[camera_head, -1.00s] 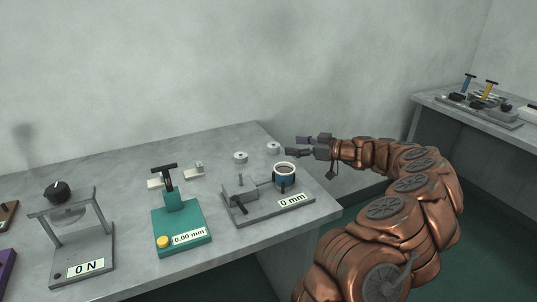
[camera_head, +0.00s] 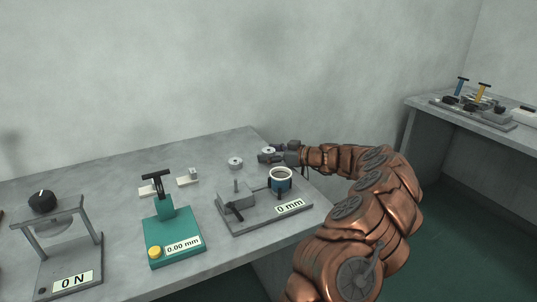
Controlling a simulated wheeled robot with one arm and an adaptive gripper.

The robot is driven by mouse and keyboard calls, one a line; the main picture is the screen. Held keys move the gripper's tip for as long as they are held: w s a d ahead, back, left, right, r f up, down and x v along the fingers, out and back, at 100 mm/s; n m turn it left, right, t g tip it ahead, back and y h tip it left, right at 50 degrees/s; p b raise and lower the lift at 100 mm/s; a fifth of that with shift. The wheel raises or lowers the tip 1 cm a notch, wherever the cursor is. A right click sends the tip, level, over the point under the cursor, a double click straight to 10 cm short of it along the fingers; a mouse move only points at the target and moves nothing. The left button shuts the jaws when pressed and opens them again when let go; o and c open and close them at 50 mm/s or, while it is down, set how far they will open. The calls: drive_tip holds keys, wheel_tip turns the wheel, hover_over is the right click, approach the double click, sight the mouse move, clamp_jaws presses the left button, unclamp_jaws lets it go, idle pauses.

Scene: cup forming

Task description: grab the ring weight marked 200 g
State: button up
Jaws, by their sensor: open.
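Two small pale ring weights sit at the back right of the grey table. One ring weight (camera_head: 235,163) stands clear, left of my gripper. The other ring weight (camera_head: 268,151) is at my gripper, partly hidden by the fingers. Their markings are too small to read, so I cannot tell which is 200 g. My gripper (camera_head: 268,154) is open, with its fingers pointing left around or just beside the right weight; contact cannot be made out.
A teal gauge (camera_head: 174,240) and a force stand marked 0 N (camera_head: 70,277) stand to the left. Another bench (camera_head: 470,125) is at the far right.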

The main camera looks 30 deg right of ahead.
drive_tip(key=shift+w, duration=0.15)
clamp_jaws()
idle(0.6)
drive_tip(key=shift+r, duration=0.1)
